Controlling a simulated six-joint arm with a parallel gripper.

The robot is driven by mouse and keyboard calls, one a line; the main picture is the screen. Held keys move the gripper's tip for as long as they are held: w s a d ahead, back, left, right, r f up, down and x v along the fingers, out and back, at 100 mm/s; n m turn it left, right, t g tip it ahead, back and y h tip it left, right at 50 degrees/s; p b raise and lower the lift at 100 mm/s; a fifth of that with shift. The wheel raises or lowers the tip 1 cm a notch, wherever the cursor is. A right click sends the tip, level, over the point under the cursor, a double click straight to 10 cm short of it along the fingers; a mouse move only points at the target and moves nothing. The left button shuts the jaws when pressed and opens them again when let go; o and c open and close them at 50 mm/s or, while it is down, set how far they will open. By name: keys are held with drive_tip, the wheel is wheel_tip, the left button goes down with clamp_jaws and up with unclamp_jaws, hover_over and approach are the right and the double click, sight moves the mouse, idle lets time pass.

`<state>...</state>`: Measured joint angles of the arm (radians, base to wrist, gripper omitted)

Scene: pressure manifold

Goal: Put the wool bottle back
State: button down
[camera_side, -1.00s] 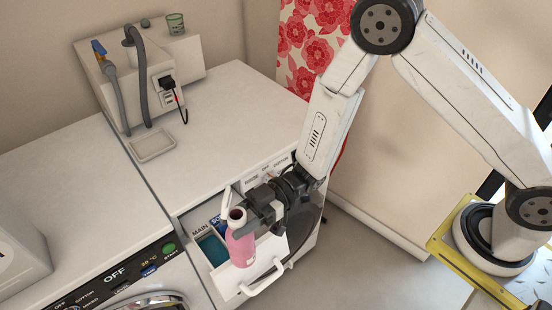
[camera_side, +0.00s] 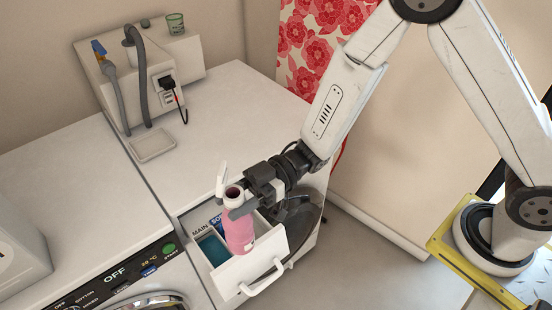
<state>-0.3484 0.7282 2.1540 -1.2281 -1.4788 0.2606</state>
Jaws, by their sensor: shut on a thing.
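A pink bottle (camera_side: 240,234) with a dark open mouth stands nearly upright over the open detergent drawer (camera_side: 235,272). My gripper (camera_side: 243,204) is shut on the bottle's neck from the right. A white cap, tipped up, shows just above the bottle mouth. The bottle's base overlaps the drawer in this view, so I cannot tell whether it touches the drawer. The drawer's MAIN compartment (camera_side: 212,247) holds blue-green liquid. A blue-labelled compartment beside it is partly hidden by the bottle.
The white worktop (camera_side: 220,125) behind is mostly clear. A shallow white tray (camera_side: 153,145) lies on it near a grey hose (camera_side: 138,80). The drawer's white handle (camera_side: 262,280) juts forward. A washer control panel (camera_side: 115,280) is at the lower left.

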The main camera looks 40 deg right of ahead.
drive_tip(key=w+d+r+m+t+h, duration=0.1)
drive_tip(key=w+d+r+m+t, duration=0.1)
drive_tip(key=d, duration=0.6)
drive_tip(key=w+d+r+m+t+h, duration=0.2)
drive_tip(key=w+d+m+t, duration=0.2)
drive_tip(key=d, duration=0.5)
drive_tip(key=w+d+r+m+t+h, duration=0.2)
drive_tip(key=w+d+r+m+t, duration=0.1)
drive_tip(key=w+d+t, duration=0.3)
drive_tip(key=shift+w+d+t, duration=0.15)
drive_tip(key=shift+d+t, duration=0.25)
drive_tip(key=shift+d, duration=0.75)
drive_tip(key=shift+w, duration=0.15)
drive_tip(key=w+a+f, duration=0.1)
drive_tip(key=w+f, duration=0.8)
drive_tip(key=w, duration=0.4)
drive_tip(key=shift+w+f, duration=0.1)
drive_tip(key=shift+w, duration=0.05)
